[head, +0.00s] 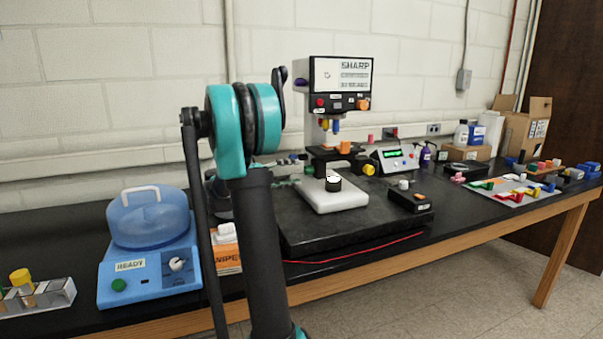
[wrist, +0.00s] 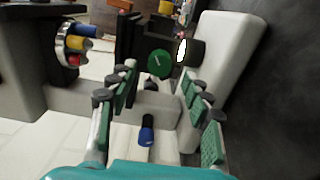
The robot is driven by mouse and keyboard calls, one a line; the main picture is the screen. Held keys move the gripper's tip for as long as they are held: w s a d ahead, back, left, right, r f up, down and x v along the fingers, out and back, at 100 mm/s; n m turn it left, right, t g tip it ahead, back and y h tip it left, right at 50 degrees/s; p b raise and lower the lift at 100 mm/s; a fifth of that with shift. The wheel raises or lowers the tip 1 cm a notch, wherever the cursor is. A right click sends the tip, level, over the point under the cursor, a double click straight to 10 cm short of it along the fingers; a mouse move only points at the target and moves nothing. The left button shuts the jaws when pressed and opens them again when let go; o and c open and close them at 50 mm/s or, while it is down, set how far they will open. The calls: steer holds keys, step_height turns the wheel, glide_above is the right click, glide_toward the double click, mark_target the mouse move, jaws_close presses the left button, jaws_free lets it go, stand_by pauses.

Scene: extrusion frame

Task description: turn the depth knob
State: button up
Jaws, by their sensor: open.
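The bench instrument (head: 342,62) is a microscope-like machine with a black and white head on a pale base. In the wrist view a round green knob (wrist: 160,63) with a white line shows on its side, just beyond my fingertips. No label shows on it, so I cannot tell if it is the depth knob. My gripper (wrist: 159,76) is open, with green pads on either side of the line to the green knob. I see no contact. A blue knob or plug (wrist: 147,130) shows lower between the fingers. In the head view my gripper is mostly hidden behind my arm.
A silver turret with coloured ends (wrist: 76,44) is left of my fingers. A blue centrifuge-like device (head: 150,255) and a sorting board (head: 510,198) flank the instrument. A red cable (head: 350,250) runs along the bench front.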

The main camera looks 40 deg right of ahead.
steer(key=v, duration=0.3)
steer(key=shift+a, duration=0.15)
steer(key=shift+c, duration=0.2)
stand_by(2.9)
